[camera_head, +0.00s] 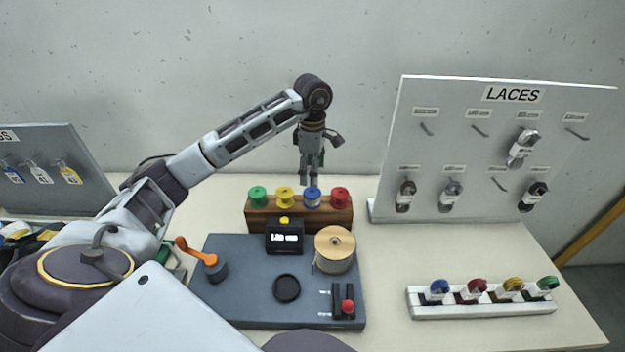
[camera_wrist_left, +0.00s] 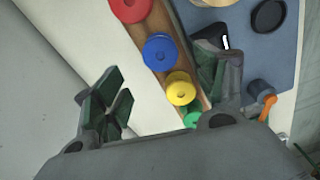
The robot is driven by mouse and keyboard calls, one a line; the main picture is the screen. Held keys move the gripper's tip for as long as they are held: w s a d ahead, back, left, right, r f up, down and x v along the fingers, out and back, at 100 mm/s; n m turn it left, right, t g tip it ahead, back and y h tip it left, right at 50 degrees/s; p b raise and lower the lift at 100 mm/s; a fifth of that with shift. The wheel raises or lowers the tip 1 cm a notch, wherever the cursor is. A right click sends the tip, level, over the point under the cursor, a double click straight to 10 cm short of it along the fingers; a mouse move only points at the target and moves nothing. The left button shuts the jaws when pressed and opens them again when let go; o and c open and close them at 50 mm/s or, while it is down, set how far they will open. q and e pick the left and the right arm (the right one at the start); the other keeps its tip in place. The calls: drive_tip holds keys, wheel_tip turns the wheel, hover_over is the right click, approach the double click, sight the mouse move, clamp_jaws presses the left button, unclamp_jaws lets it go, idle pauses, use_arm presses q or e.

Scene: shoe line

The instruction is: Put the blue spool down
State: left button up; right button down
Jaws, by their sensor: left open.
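The blue spool (camera_head: 312,198) stands on the wooden spool rack (camera_head: 260,222), between the yellow spool (camera_head: 285,195) and the red spool (camera_head: 340,196). My left gripper (camera_head: 308,182) points down just above it, with its jaws open. In the left wrist view the blue spool (camera_wrist_left: 160,52) sits on the rack, beyond the spread fingers (camera_wrist_left: 162,88) and apart from them. Nothing is between the fingertips. A green spool (camera_head: 258,196) stands at the rack's left end. My right gripper is not in view.
In front of the rack is a blue-grey station (camera_head: 225,310) with a small display (camera_head: 285,237), a tan thread reel (camera_head: 335,245) and an orange-handled crank (camera_head: 200,255). A LACES board (camera_head: 390,160) stands at right. A white holder (camera_head: 480,310) carries several coloured items. Table between them is clear.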

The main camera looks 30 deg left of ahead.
use_arm(q)
drive_tip(key=shift+r, duration=1.2)
drive_tip(key=shift+s+f, duration=0.1)
